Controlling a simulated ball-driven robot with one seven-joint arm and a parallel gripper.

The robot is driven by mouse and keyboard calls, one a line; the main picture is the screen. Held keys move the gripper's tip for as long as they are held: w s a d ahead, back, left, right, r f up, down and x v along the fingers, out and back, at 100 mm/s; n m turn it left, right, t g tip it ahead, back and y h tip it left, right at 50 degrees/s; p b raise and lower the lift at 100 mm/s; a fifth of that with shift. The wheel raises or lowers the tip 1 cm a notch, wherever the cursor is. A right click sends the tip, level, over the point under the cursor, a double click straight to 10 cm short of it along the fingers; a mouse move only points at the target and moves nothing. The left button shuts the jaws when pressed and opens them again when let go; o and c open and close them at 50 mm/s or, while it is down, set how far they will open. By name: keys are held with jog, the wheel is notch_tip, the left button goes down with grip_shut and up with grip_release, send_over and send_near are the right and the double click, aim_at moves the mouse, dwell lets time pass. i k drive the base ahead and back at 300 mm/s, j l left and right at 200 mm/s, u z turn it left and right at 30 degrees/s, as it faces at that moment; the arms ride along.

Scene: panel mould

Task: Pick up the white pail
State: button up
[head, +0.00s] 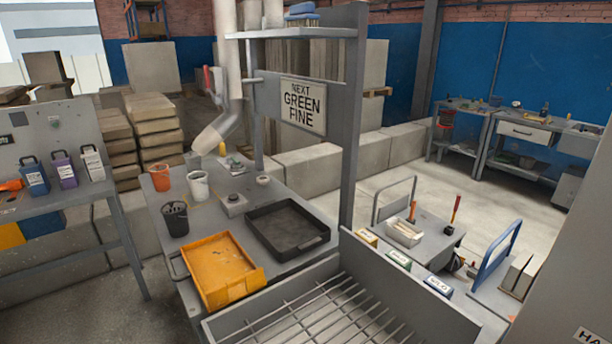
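The white pail (198,188) stands upright on the grey workbench, at its left side. It is between an orange pail (161,178) on its left and the small items on its right. A dark grey pail (175,219) stands in front of it to the left.
A yellow tray (259,277) and a black tray (323,239) take up the bench front. A grey box with a knob (233,206) is right of the pail. A post (354,130) and shelf (290,33) rise at the bench's right. Bottles (66,171) stand on a left table.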

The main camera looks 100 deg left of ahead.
aim_at(198, 182)
jog(key=u, duration=0.45)
jog(key=k+u, duration=0.1)
jog(key=u, duration=0.4)
jog(key=j+u, duration=0.1)
jog(key=u, duration=0.35)
jog(key=k+j+u, duration=0.1)
jog(key=u, duration=0.4)
jog(key=l+u, duration=0.15)
jog(key=u, duration=0.3)
jog(key=l+u, duration=0.15)
jog(key=u, duration=0.35)
jog(key=l+u, duration=0.15)
jog(key=u, duration=0.3)
jog(key=i+l, duration=0.05)
